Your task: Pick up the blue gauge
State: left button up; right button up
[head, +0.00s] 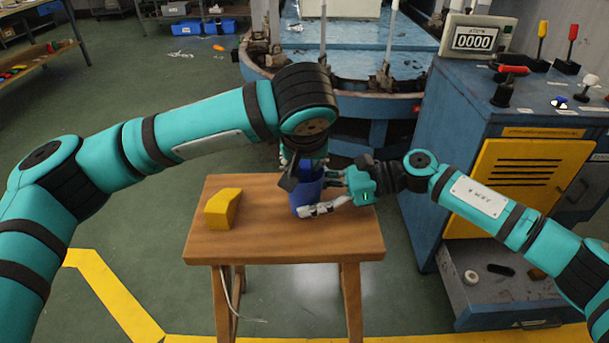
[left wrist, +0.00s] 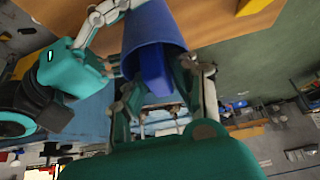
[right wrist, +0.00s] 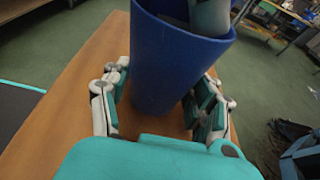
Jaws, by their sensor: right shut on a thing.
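A dark blue cup (head: 305,196) stands on the wooden stool. My right gripper (head: 326,193) is shut around the cup from the right; in the right wrist view its fingers lie on both sides of the cup (right wrist: 165,70). In the left wrist view a narrow blue piece (left wrist: 154,78), which looks like the blue gauge, sticks out of the cup's mouth. My left gripper (head: 303,168) is above the cup, pointing down. Its fingers (left wrist: 165,95) are apart on either side of the blue piece. In the right wrist view a grey-teal finger reaches into the cup. The gauge's lower part is hidden.
A yellow block (head: 222,209) sits at the left of the stool top (head: 270,245). A blue cabinet (head: 440,150) with a counter display (head: 478,38) stands at the right. A blue-topped machine (head: 350,60) is behind. The stool's front part is clear.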

pick_arm(q)
jog(key=shift+c, duration=0.3)
grip_shut()
jog(key=shift+r, duration=0.1)
notch_tip(320, 180, up, 18)
dwell(0.3)
pick_arm(e)
jog(key=o, duration=0.9)
